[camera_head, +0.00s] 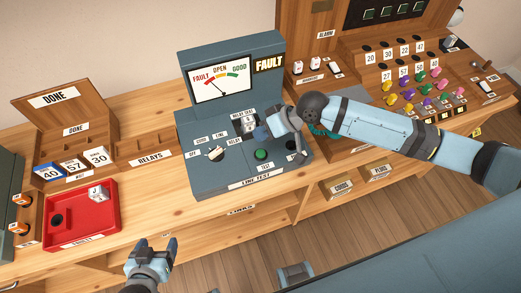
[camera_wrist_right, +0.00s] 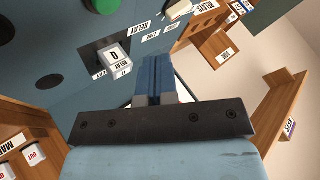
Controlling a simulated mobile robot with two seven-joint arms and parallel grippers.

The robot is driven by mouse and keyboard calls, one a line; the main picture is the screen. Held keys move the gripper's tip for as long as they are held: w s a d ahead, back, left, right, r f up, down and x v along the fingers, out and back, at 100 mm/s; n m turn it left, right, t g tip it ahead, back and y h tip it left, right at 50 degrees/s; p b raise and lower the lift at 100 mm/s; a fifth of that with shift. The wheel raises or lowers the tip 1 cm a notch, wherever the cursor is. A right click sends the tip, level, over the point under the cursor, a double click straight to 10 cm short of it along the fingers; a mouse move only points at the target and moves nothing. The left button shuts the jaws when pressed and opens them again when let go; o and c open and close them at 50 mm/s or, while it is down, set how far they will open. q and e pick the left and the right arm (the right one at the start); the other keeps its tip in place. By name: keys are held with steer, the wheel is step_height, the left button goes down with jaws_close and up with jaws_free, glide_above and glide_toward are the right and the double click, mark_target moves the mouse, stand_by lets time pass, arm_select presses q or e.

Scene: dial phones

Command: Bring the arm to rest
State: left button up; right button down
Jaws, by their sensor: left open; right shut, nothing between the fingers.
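My right arm reaches in from the right, and its gripper (camera_head: 262,132) hangs over the blue-grey line test box (camera_head: 205,178). In the right wrist view the fingers (camera_wrist_right: 155,68) are shut together with nothing between them. A white relay block (camera_head: 249,122) sits in the relay seat just left of this gripper; it also shows in the right wrist view (camera_wrist_right: 116,57), apart from the fingers. My left gripper (camera_head: 153,247) is open and empty, low in front of the table's edge.
The box's meter (camera_head: 221,78) stands beside a lit FAULT sign (camera_head: 269,63). A red tray (camera_head: 82,222) holds a white block (camera_head: 97,193). A DONE rack (camera_head: 65,145) with number tags stands at left. The switchboard (camera_head: 415,75) with coloured plugs is at right.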

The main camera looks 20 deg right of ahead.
steer(key=s+a, duration=0.1)
steer(key=s+a+f+t+p, duration=0.1)
steer(key=a+t, duration=0.1)
steer(key=shift+s+a+f+y, duration=0.25)
steer(key=shift+s+a+y, duration=0.05)
steer(key=shift+s, duration=0.1)
steer(key=s, duration=0.1)
steer(key=f+t+p, duration=0.1)
steer(key=s+t, duration=0.1)
steer(key=shift+s+a+f, duration=0.15)
steer(key=shift+s+a, duration=0.1)
steer(key=shift+s, duration=0.1)
steer(key=s+d+f+m+t+h+p, duration=0.1)
steer(key=s+d+f+t+h+p, duration=0.1)
steer(key=s+d+f+h, duration=0.3)
steer(key=s+d+t+h, duration=0.1)
steer(key=s+d, duration=0.3)
steer(key=s, duration=0.3)
steer(key=shift+s+f+m+t, duration=0.15)
steer(key=shift+f+m+t, duration=0.15)
